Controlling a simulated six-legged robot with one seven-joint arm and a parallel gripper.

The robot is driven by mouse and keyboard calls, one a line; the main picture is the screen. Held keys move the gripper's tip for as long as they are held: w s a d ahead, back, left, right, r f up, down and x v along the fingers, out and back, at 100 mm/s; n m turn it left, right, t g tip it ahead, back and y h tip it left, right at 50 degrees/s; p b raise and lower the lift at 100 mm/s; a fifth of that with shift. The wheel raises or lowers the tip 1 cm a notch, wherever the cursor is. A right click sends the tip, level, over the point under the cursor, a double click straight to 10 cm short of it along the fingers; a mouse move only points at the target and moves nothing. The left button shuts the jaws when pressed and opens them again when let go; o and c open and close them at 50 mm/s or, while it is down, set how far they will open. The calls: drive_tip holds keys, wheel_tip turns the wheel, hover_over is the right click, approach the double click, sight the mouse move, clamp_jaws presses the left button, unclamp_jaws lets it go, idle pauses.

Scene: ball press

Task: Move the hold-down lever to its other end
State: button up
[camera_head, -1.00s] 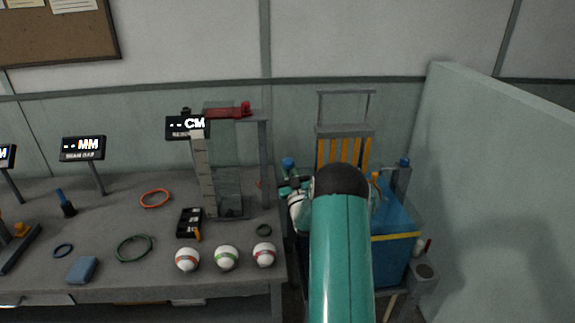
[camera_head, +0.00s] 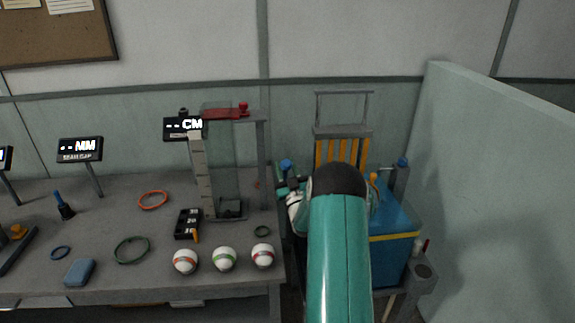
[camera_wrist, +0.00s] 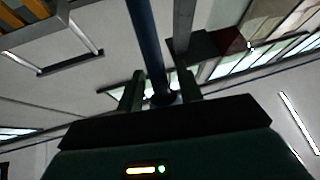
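I take the blue-knobbed lever (camera_head: 286,165) at the right edge of the bench to be the hold-down lever, but its base is hidden behind my arm. My gripper (camera_head: 289,184) is at this lever. In the wrist view, a dark blue rod (camera_wrist: 147,45) runs between the two fingers of my gripper (camera_wrist: 160,84). Narrow gaps show beside the rod, so the fingers look open around it.
A blue box (camera_head: 396,250) with a yellow band stands right of my arm, before orange bars (camera_head: 341,151). A grey stand with a red top (camera_head: 222,113) is left of my gripper. Balls (camera_head: 224,259) line the bench front. A partition wall (camera_head: 490,170) closes the right side.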

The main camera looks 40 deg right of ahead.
wheel_tip(320, 180, up, 3)
drive_tip(key=shift+f, duration=0.1)
drive_tip(key=s+a+r, duration=0.8)
drive_tip(key=s+r, duration=0.1)
drive_tip(key=s, duration=0.2)
drive_tip(key=shift+s+r, duration=0.25)
drive_tip(key=shift+r, duration=0.15)
